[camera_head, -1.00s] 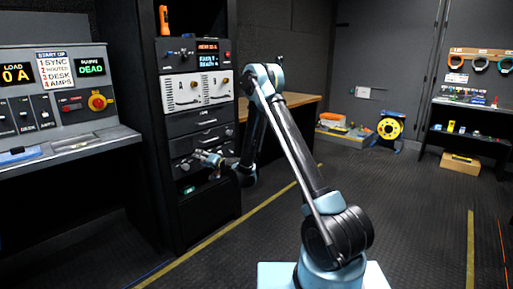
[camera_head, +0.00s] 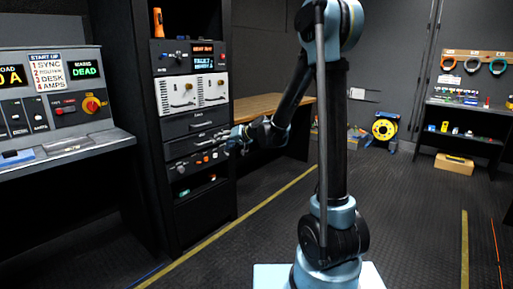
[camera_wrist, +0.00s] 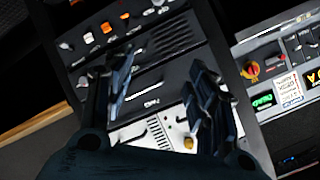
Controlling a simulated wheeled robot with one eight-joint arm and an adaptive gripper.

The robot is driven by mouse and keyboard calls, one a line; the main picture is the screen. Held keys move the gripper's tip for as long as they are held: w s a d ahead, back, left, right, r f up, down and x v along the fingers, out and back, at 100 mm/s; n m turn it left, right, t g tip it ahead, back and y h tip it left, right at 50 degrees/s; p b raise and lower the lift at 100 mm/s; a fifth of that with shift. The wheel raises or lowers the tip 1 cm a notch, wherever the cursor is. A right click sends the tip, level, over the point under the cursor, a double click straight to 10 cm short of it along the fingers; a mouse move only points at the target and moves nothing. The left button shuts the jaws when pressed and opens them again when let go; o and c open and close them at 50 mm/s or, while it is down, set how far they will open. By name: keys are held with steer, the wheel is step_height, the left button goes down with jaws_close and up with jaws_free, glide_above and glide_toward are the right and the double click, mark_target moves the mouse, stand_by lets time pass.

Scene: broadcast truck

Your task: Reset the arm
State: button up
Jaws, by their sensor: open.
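My arm stands upright in the middle of the head view, its forearm bent down to the left. My gripper (camera_head: 232,139) is in front of the equipment rack (camera_head: 203,233), near its lower drawer panels. In the wrist view my gripper (camera_wrist: 165,100) shows two dark fingers spread apart with nothing between them. I cannot tell the exact gap between the fingertips and the rack, but no grasp shows.
A control desk (camera_head: 66,146) with a "DEAD" display stands at the left. A wooden bench (camera_head: 262,104) is behind my arm. A yellow cable reel (camera_head: 384,128) and a shelf (camera_head: 466,136) are at the back right. The floor to the right is open.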

steer(key=s+d+g+h, duration=0.2)
steer(key=s+d+h, duration=0.3)
steer(key=s+d, duration=1.3)
steer(key=s+d+f+m+g+h, duration=0.1)
steer(key=s+d+f, duration=0.3)
steer(key=s+d, duration=0.4)
steer(key=s+d+f+m+g+h, duration=0.1)
steer(key=s+d+f+h, duration=0.3)
steer(key=s+d, duration=0.4)
steer(key=s+f+g, duration=0.1)
steer(key=s, duration=0.5)
steer(key=shift+s+f+m, duration=0.15)
steer(key=shift+s+m, duration=0.05)
steer(key=shift+m, duration=0.1)
steer(key=shift+d, duration=0.1)
steer(key=c, duration=0.4)
steer(key=shift+c, duration=0.2)
